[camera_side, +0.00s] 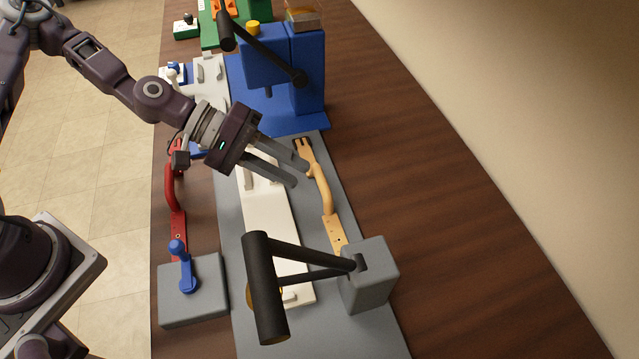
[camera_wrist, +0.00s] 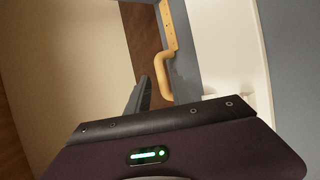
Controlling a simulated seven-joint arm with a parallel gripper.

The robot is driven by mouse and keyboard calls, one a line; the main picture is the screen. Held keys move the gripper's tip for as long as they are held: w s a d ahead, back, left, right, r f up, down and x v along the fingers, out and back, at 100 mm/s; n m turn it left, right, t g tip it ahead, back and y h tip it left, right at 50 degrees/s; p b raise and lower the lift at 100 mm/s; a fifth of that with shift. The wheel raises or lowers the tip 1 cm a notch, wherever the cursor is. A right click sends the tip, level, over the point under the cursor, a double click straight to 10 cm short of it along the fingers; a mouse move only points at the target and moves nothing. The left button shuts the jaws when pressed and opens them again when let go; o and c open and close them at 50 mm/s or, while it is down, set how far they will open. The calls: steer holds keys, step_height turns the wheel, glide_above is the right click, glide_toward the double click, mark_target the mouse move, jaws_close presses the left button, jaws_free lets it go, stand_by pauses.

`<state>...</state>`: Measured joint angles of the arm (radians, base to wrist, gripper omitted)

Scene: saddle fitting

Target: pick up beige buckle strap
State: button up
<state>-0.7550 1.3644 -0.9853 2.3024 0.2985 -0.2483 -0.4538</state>
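The beige buckle strap (camera_side: 327,200) lies lengthwise along the right part of the grey base plate in the side view. Its dark-tipped forked end is at the far side and its flat holed end reaches toward the grey clamp block. In the wrist view the strap (camera_wrist: 170,32) shows its holed flat part and bent middle. My gripper (camera_side: 301,176) is open, its two grey fingers apart. One fingertip is close to the strap's curved upper part; I cannot tell whether it touches. A finger also shows in the wrist view, beside the strap's bend.
A white bar (camera_side: 283,235) lies left of the strap on the grey plate (camera_side: 343,178). A clamp block (camera_side: 370,285) with a black lever (camera_side: 266,285) stands in front. A blue press (camera_side: 308,75) stands behind. A red strap (camera_side: 175,205) lies left. Bare wooden table is on the right.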

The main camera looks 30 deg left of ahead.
mark_target(318, 184)
steer(key=x, duration=0.7)
steer(key=shift+w+f, duration=0.15)
steer(key=shift+w, duration=0.1)
jaws_close()
